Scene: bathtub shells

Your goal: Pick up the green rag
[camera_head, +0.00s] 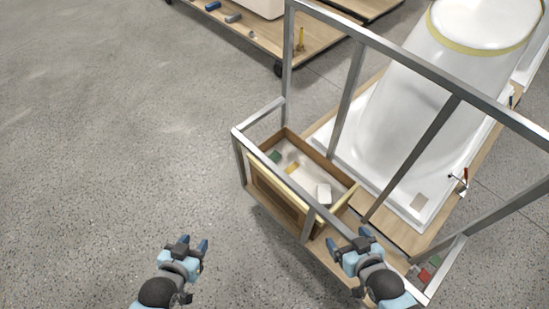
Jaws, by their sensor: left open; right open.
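A small green piece (274,157) lies at the far left end inside an open wooden box (345,198) on the cart. A second green object (435,261) sits by a red block (424,275) at the cart's near right corner. I cannot tell for certain which one is the rag. My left gripper (192,243) is open and empty over the floor, left of the cart. My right gripper (349,239) is open by the cart's near edge, just in front of the box. Neither gripper touches a green thing.
The box also holds a yellow item (292,167) and a white container (324,193). Grey metal frame bars (285,60) rise around the box. A white bathtub shell (410,100) stands behind. Another cart (270,42) is at the top. The left floor is clear.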

